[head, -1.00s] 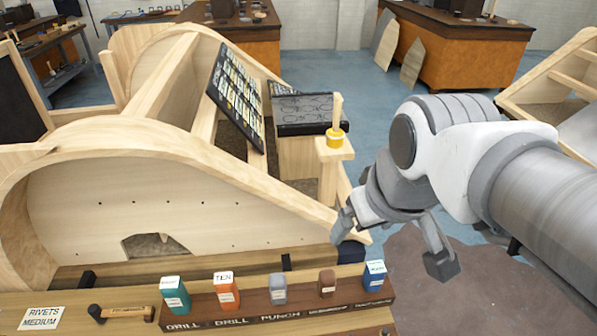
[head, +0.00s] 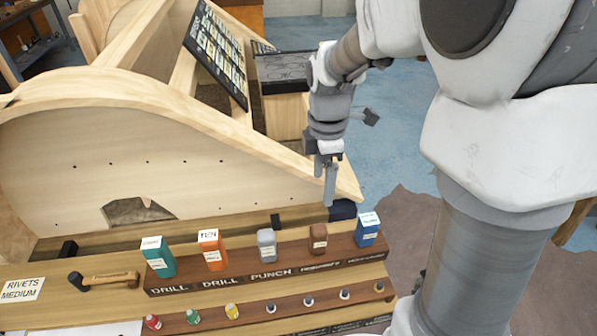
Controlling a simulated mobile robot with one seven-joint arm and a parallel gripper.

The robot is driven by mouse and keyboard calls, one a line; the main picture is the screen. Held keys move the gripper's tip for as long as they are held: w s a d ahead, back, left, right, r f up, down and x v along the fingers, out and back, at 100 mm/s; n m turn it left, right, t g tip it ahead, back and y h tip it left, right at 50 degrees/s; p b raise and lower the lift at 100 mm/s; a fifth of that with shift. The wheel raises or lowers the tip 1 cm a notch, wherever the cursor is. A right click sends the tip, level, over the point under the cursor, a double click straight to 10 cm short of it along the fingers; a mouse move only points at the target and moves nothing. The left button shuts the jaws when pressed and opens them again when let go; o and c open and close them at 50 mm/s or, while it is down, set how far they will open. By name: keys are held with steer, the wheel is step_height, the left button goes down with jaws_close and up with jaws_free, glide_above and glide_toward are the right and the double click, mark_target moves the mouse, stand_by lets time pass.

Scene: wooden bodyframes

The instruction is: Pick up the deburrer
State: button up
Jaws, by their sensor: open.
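My gripper (head: 327,180) hangs fingers down above the back of the tool rack, right of centre in the head view. It is open, and I see nothing between its fingers. No tool is clearly readable as the deburrer. A brown block-shaped tool (head: 318,238) stands in the rack's upper row, below my gripper and apart from it. The small label under it is too small to read surely. A grey one (head: 266,243) stands left of it over the word PUNCH, and a blue one (head: 367,229) stands right of it.
A teal tool (head: 158,257) and an orange tool (head: 212,250) stand over the DRILL labels. A wooden-handled tool (head: 105,281) lies at left beside a RIVETS MEDIUM card (head: 22,288). Small capped items line the lower step. The curved wooden frame (head: 120,150) rises behind the rack.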

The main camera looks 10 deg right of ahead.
mark_target(319, 228)
step_height(319, 228, down, 11)
steer(key=shift+f+b, duration=0.2)
steer(key=shift+b, duration=0.6)
steer(key=f, duration=0.5)
steer(key=shift+s+f+b, duration=0.1)
steer(key=shift+s+b, duration=0.15)
steer(key=shift+b, duration=0.15)
jaws_close()
